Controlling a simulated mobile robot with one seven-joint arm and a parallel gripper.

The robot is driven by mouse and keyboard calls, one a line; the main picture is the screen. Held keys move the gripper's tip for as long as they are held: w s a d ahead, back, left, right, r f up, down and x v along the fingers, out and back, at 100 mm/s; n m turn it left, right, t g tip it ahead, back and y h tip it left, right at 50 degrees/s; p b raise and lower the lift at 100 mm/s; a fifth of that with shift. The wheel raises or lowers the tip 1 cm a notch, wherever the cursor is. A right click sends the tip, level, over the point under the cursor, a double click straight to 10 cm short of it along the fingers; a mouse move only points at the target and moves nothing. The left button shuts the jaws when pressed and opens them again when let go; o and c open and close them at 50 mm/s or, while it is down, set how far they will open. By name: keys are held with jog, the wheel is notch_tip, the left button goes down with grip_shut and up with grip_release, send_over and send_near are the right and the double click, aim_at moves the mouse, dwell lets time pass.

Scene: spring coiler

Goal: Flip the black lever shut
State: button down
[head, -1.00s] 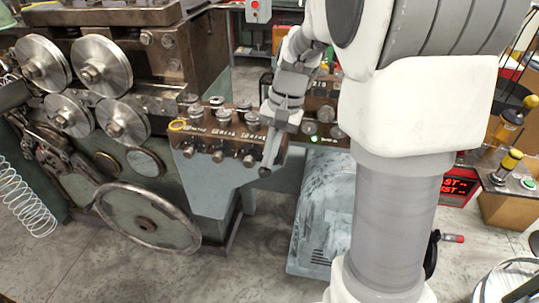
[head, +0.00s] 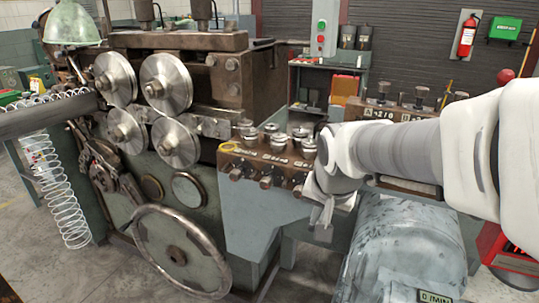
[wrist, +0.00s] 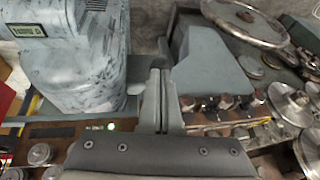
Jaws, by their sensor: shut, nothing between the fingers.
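My gripper (head: 321,226) is shut and empty. In the head view it points down just past the right end of the brown control panel (head: 250,160), in front of the grey machine housing. In the wrist view its two fingers (wrist: 158,88) are together, beside the sloped grey housing (wrist: 212,68). Several dark knobs line the panel's front; one of them (head: 266,182) is left of my gripper. I cannot tell a black lever apart for sure; my wrist and gripper hide the panel's right end.
A large handwheel (head: 175,255) stands at the machine's lower left, below steel rollers (head: 166,84). A scuffed grey motor-like housing (head: 400,255) stands right of my gripper. A second panel with knobs (head: 385,108) lies behind my arm. A coiled spring (head: 60,190) hangs far left.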

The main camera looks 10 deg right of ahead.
notch_tip(320, 180, down, 3)
jog(key=b, duration=0.3)
jog(key=shift+s+r+t, duration=0.1)
jog(key=shift+r+t, duration=0.05)
jog(key=shift+t, duration=0.25)
jog(key=shift+s+f, duration=0.1)
jog(key=shift+f, duration=0.15)
jog(key=shift+r, duration=0.15)
